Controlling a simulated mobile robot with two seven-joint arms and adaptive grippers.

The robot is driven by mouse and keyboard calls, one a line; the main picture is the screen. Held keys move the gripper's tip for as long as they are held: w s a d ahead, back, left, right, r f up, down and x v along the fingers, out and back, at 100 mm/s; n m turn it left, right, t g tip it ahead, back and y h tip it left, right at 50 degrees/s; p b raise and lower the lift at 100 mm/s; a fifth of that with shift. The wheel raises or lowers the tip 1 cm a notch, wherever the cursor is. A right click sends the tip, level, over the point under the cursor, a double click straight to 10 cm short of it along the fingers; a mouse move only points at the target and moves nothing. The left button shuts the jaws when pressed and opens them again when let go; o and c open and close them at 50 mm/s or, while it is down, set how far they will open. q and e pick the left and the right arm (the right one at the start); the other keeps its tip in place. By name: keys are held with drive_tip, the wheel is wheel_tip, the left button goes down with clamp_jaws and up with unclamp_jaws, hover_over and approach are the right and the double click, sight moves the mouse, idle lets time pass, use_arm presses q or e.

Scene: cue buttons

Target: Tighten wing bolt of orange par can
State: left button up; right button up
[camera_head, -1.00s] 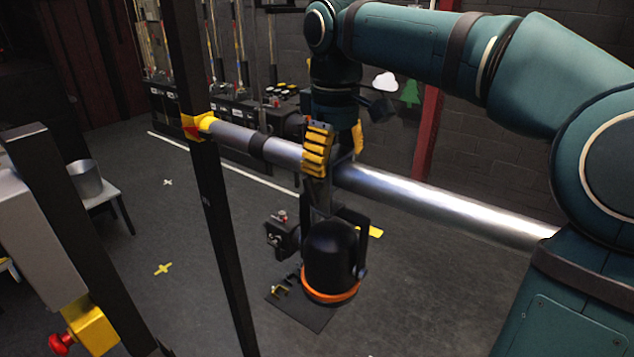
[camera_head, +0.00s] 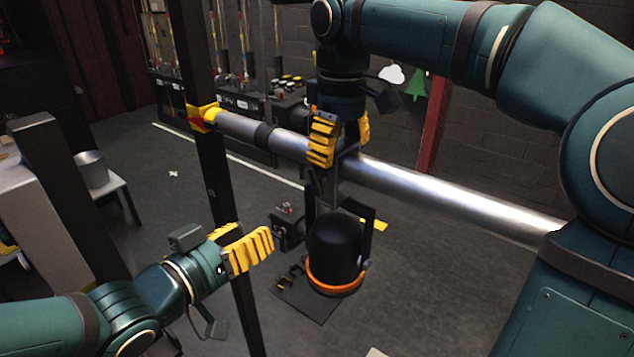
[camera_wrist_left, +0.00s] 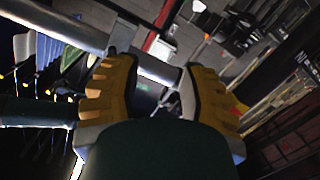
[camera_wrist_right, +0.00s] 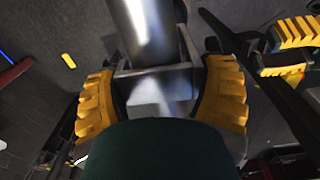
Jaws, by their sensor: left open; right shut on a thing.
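The orange par can (camera_head: 335,245) is a black can with an orange front ring. It hangs in its yoke below the silver pipe (camera_head: 440,195). My right gripper (camera_head: 340,142) is at the pipe above the can, shut on the can's grey clamp (camera_wrist_right: 153,85). My left gripper (camera_head: 250,250) is open and empty, left of the can and apart from it, lower than the pipe. Its spread fingers (camera_wrist_left: 155,95) show in the left wrist view with the pipe beyond. The wing bolt cannot be made out; the right gripper and clamp may hide it.
A dark upright post (camera_head: 215,190) with a yellow-red fitting (camera_head: 203,118) at the pipe's left end stands close to my left gripper. A black fixture (camera_head: 288,228) is beside the can. A white chair with a pot (camera_head: 92,170) is at left. The floor between is open.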

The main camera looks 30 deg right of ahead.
use_arm(q)
drive_tip(key=g+h, duration=0.1)
drive_tip(key=h, duration=0.1)
approach(313, 186)
drive_tip(key=a, duration=0.1)
drive_tip(key=m, duration=0.1)
drive_tip(key=x, duration=1.1)
drive_tip(key=shift+d, duration=0.45)
clamp_jaws()
